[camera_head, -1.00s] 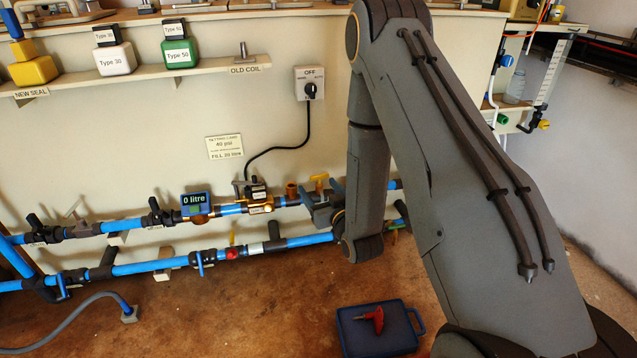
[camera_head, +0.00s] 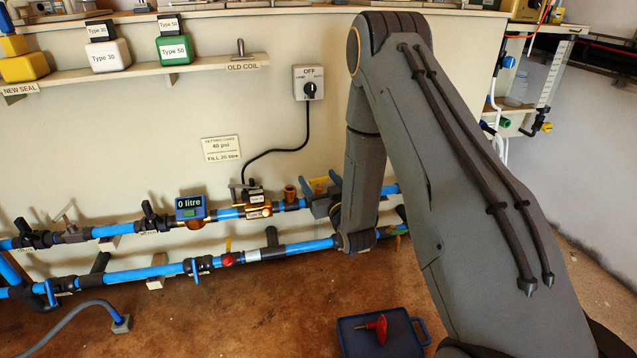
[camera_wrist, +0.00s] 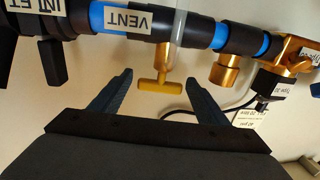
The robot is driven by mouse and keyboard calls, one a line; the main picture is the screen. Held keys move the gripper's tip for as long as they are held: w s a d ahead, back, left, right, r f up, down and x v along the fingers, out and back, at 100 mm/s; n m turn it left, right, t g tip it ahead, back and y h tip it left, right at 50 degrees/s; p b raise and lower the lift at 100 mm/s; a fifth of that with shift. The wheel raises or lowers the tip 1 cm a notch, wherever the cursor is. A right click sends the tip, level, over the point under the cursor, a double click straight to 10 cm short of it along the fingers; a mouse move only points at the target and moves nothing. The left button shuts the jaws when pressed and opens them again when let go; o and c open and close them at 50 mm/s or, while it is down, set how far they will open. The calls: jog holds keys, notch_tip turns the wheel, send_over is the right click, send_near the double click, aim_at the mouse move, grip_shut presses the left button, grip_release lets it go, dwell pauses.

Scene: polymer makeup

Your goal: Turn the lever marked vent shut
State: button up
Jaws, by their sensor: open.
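The vent lever is a yellow T-shaped handle (camera_wrist: 160,86) on a brass stem, under the pipe piece labelled VENT (camera_wrist: 139,20), which reads upside down in the wrist view. My gripper (camera_wrist: 159,75) is open, with one finger on each side of the handle and a visible gap to each. I cannot tell its exact depth relative to the handle. In the head view the yellow handle (camera_head: 319,184) shows at the upper pipe, partly hidden by my gripper (camera_head: 322,192).
A brass fitting (camera_wrist: 229,72) and dark valve parts (camera_wrist: 52,62) flank the handle. A black cable (camera_wrist: 235,108) runs behind the right finger. In the head view a lower blue pipe (camera_head: 310,245) runs below, and a blue case (camera_head: 360,345) with a red tool lies on the floor.

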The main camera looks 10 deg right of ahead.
jog(key=shift+c, duration=0.5)
jog(key=c, duration=0.9)
jog(key=shift+a+r+m+h+p, duration=0.1)
jog(key=shift+r+m+h+p, duration=0.05)
jog(key=shift+m+h+p, duration=0.4)
jog(key=shift+c, duration=0.2)
jog(key=shift+m+h, duration=0.25)
jog(key=shift+h, duration=0.5)
jog(key=o, duration=1)
jog(key=shift+o, duration=0.2)
